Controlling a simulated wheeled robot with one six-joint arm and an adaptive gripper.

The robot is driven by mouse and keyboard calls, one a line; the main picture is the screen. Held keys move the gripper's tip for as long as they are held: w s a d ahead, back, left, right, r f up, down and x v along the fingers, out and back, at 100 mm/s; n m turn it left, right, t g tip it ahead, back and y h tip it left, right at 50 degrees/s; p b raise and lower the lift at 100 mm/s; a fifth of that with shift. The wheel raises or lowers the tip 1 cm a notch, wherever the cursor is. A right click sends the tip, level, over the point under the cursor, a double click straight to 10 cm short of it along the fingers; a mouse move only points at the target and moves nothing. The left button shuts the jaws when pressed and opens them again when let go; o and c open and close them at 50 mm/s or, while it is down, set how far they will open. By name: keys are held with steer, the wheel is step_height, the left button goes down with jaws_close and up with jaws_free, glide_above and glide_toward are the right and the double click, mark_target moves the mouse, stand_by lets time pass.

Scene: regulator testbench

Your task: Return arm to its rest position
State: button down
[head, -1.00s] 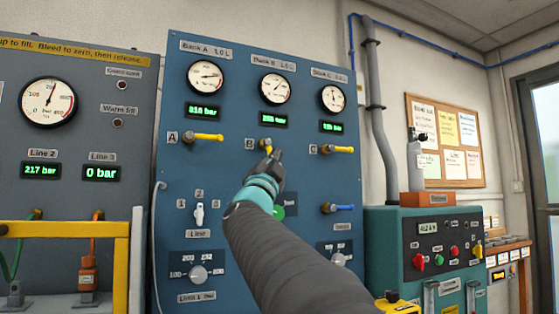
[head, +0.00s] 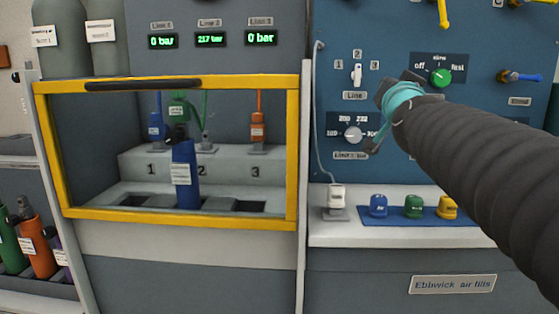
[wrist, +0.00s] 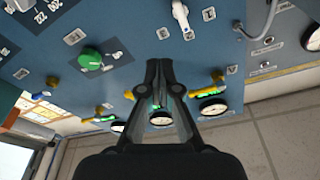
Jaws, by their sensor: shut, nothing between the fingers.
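My gripper (wrist: 159,68) shows in the wrist view with its two dark fingers together and nothing between them. Beyond it lies the blue panel, with gauges, yellow valve handles and a green knob (wrist: 91,58). In the head view my arm comes in from the right, its teal wrist band in front of the blue panel (head: 470,45). The gripper there is mostly hidden behind the wrist. The wrist overlaps the area between the limit dial (head: 353,134) and the green off/slow/fast knob (head: 440,76). I cannot tell the gap to the panel.
A yellow-framed guard window (head: 296,150) at left has a blue cylinder (head: 185,175) behind it, in the middle position. A white ledge (head: 350,232) below the panel carries blue, green and yellow blocks on a blue mat. Coloured bottles (head: 38,245) stand at far left.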

steer(key=s+a+f+n+g+y, duration=0.1)
steer(key=s+f+g, duration=0.3)
steer(key=s+f, duration=0.5)
steer(key=s+a+f+n+g+y, duration=0.1)
steer(key=s+a+f+n+g, duration=0.2)
steer(key=s+f, duration=0.6)
steer(key=s+a+f+n+g+y, duration=0.1)
steer(key=s+f+g, duration=0.6)
steer(key=f, duration=1.4)
steer(key=s+a+n, duration=0.1)
steer(key=s, duration=0.2)
steer(key=shift+f+n+p, duration=0.3)
steer(key=shift+f, duration=0.05)
